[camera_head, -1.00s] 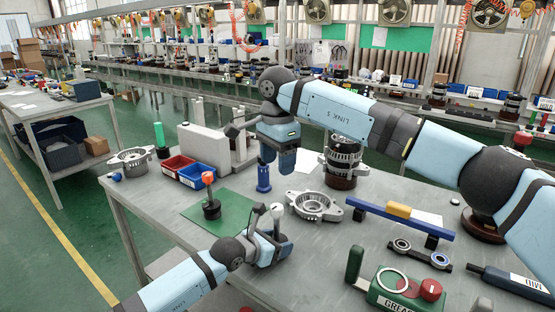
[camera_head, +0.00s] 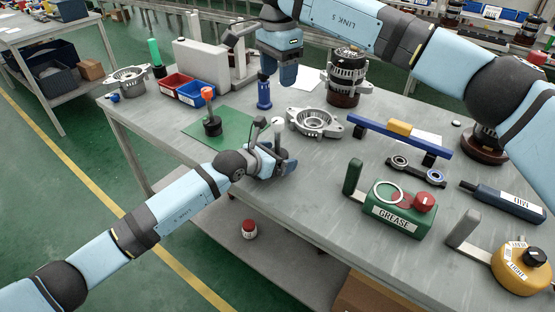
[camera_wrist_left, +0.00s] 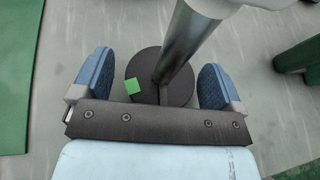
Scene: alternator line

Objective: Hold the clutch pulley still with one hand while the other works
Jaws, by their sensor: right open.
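A post tool with a pale knob (camera_head: 278,124) stands at the table's near edge. In the left wrist view its metal rod (camera_wrist_left: 181,45) rises from a round dark base (camera_wrist_left: 150,88) with a green square mark. My left gripper (camera_head: 272,160) is around it, with its blue fingers (camera_wrist_left: 160,85) apart on either side. I cannot tell for sure which part is the clutch pulley. An alternator (camera_head: 346,75) stands behind, to the right.
A dark-based tool with an orange knob (camera_head: 208,93) stands on a green mat (camera_head: 233,121). A silver housing (camera_head: 316,121), blue rail (camera_head: 375,130) and green grease box (camera_head: 402,212) lie to the right. Red (camera_head: 177,80) and blue (camera_head: 197,94) bins stand behind left.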

